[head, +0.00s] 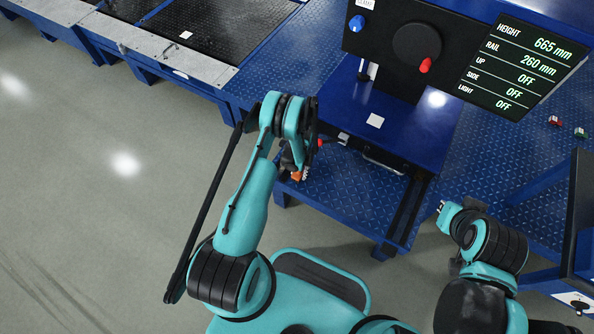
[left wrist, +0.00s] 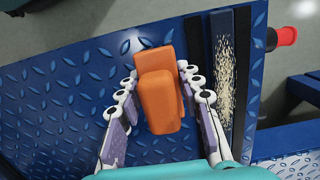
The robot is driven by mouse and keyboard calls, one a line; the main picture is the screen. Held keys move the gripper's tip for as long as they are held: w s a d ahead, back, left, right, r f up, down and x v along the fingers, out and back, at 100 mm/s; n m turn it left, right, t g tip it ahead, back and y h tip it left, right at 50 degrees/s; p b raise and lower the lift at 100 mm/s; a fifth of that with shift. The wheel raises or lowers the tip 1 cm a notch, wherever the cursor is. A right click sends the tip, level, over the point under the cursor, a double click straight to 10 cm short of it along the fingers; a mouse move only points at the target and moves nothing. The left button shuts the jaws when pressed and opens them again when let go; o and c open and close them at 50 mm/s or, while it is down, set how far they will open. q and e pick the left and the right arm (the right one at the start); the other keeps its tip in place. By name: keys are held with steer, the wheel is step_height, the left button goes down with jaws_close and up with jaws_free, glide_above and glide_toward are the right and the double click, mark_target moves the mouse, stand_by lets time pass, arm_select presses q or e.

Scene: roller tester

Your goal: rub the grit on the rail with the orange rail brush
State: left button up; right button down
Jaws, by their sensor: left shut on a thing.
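The orange rail brush (left wrist: 160,100) is between the fingers of my left gripper (left wrist: 158,80), which is shut on it. A small orange part of the brush (head: 298,176) shows below the left gripper (head: 293,162) in the head view. In the left wrist view the pale grit (left wrist: 226,75) lies as a speckled strip along the dark rail (left wrist: 223,22), to the right of the brush. The brush is beside the grit in the picture, not over it. In the head view my arm hides the grit. My right arm is at lower right; its jaw state is unclear at the gripper (head: 442,208).
A red handle (left wrist: 285,36) sticks out right of the rail. Blue tread plate (left wrist: 60,105) lies left of the brush. A display (head: 524,68) and a black panel with a round disc (head: 417,42) stand at the back. Grey floor (head: 110,200) is clear at left.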

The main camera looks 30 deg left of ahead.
arm_select(q)
steer(key=shift+r+p, duration=1.3)
steer(key=shift+r, duration=1.75)
